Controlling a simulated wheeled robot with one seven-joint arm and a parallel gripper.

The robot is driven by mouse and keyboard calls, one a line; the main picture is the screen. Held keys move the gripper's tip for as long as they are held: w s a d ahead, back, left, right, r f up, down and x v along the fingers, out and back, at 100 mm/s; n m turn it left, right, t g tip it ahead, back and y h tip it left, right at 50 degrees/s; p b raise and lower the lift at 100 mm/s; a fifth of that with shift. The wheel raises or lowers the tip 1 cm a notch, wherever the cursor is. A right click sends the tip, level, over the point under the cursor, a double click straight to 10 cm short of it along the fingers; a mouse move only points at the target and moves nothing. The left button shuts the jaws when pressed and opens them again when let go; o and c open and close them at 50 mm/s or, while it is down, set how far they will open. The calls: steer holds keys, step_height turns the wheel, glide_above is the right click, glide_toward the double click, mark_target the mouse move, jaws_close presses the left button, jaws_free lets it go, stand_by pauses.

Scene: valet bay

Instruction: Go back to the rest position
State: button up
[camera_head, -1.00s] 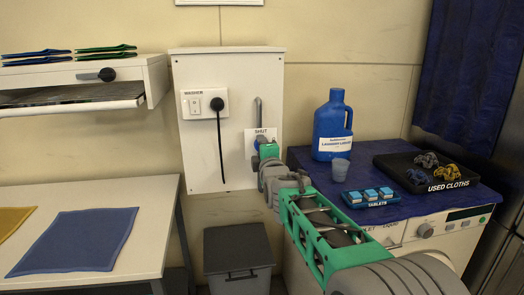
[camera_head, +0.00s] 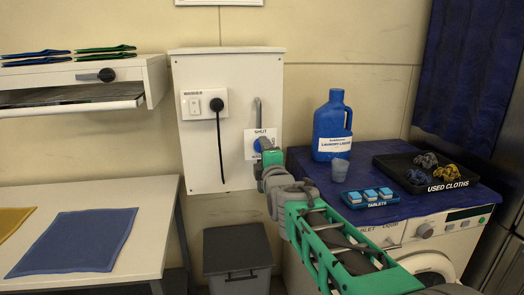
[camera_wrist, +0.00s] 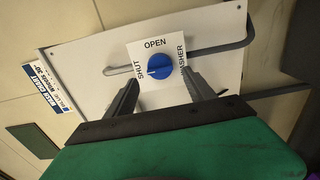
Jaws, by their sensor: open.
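My gripper (camera_wrist: 160,82) is open and empty in the wrist view, its two fingers spread below a round blue knob (camera_wrist: 159,67). The knob sits on a white plate (camera_wrist: 146,50) marked OPEN, SHUT and WASHER. The fingertips appear apart from the knob, with a gap in front of it. In the head view my arm reaches up to the white wall panel (camera_head: 200,155), and the knob shows partly behind the gripper. The head view is too small to show the knob's setting clearly.
A washer (camera_head: 440,232) with a blue top stands at right, bearing a laundry liquid jug (camera_head: 332,125), a cup (camera_head: 341,169), a tablets tray (camera_head: 371,203) and a used cloths tray (camera_head: 385,163). A grey bin (camera_head: 237,250) stands below the panel. A table (camera_head: 150,215) with cloths is at left.

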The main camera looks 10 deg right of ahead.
steer(key=s, duration=0.3)
steer(key=shift+s, duration=0.25)
steer(key=s+f+m+g+p, duration=0.2)
steer(key=s+m+g+p, duration=0.5)
steer(key=s, duration=0.9)
steer(key=s+f+m+g+p, duration=0.1)
steer(key=s+m+g+p, duration=0.6)
steer(key=s+m+p, duration=0.4)
steer(key=s+p, duration=0.4)
steer(key=shift+s+f+g, duration=0.35)
steer(key=shift+s+g, duration=0.05)
